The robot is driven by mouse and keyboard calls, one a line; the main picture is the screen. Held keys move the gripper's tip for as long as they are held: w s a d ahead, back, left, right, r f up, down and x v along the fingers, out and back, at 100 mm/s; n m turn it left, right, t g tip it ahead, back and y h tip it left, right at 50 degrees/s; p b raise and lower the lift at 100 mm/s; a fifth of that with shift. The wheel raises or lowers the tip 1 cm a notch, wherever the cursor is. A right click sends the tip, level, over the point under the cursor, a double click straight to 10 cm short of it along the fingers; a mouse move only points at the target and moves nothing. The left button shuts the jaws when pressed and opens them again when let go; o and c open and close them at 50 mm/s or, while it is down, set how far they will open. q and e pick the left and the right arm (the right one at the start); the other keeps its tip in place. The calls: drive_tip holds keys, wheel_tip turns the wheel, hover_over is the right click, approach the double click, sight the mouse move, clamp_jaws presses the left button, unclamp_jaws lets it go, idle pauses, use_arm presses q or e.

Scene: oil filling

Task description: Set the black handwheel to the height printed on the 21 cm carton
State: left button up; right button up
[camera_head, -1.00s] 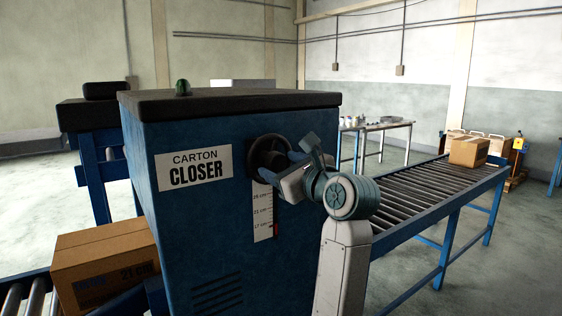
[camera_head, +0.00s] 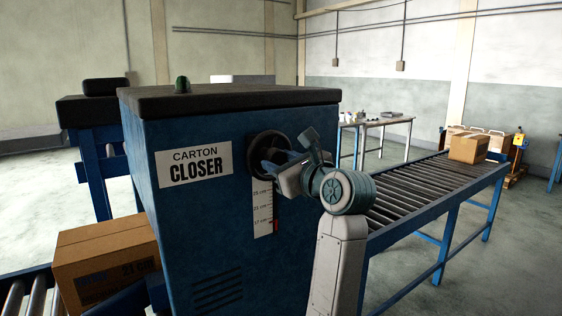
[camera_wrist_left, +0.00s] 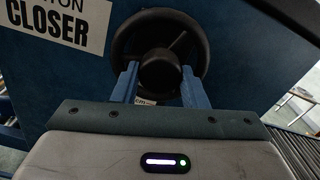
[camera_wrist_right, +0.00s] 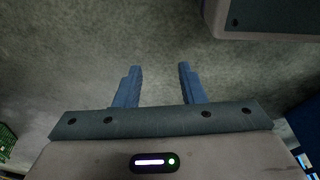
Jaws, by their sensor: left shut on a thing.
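The black handwheel (camera_head: 268,152) is on the blue carton closer (camera_head: 240,205). In the left wrist view the handwheel (camera_wrist_left: 190,30) faces me. My left gripper (camera_wrist_left: 160,80) is shut on its round hub, one finger on each side. In the head view the left gripper (camera_head: 278,165) hides part of the wheel. Below it is a white scale (camera_head: 262,210) marked 25, 21 and 17 cm, with a red pointer (camera_head: 276,226) near 17. The brown carton (camera_head: 105,258), printed 21 cm, lies at the lower left. My right gripper (camera_wrist_right: 158,88) is open and empty.
A roller conveyor (camera_head: 430,190) with another carton (camera_head: 468,148) runs off to the right. A table (camera_head: 375,123) with small items stands behind. More rollers (camera_head: 25,295) carry the near carton. The right wrist view shows mostly bare floor (camera_wrist_right: 90,60).

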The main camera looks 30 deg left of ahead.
use_arm(q)
drive_tip(key=m+p, duration=0.3)
drive_tip(key=m, duration=0.1)
drive_tip(key=shift+r+m, duration=0.15)
drive_tip(key=shift+m, duration=0.15)
drive_tip(key=m+p, duration=0.3)
drive_tip(key=shift+m, duration=0.4)
use_arm(e)
drive_tip(key=s+d+f, duration=0.2)
drive_tip(key=s+f, duration=0.8)
drive_tip(key=s, duration=0.4)
use_arm(q)
drive_tip(key=shift+m+p, duration=0.4)
drive_tip(key=shift+p, duration=0.05)
drive_tip(key=shift+r+m+p, duration=0.1)
drive_tip(key=shift+m+p, duration=0.6)
drive_tip(key=shift+p, duration=0.1)
drive_tip(key=m+p, duration=0.8)
drive_tip(key=p, duration=0.3)
drive_tip(key=shift+s, duration=0.1)
drive_tip(key=shift+m+p, duration=0.8)
drive_tip(key=shift+p, duration=0.1)
use_arm(e)
wheel_tip(320, 180, up, 14)
drive_tip(key=s, duration=0.1)
drive_tip(key=shift+s+a+r+g, duration=0.2)
drive_tip(key=shift+s+g, duration=0.1)
drive_tip(key=shift+s, duration=0.1)
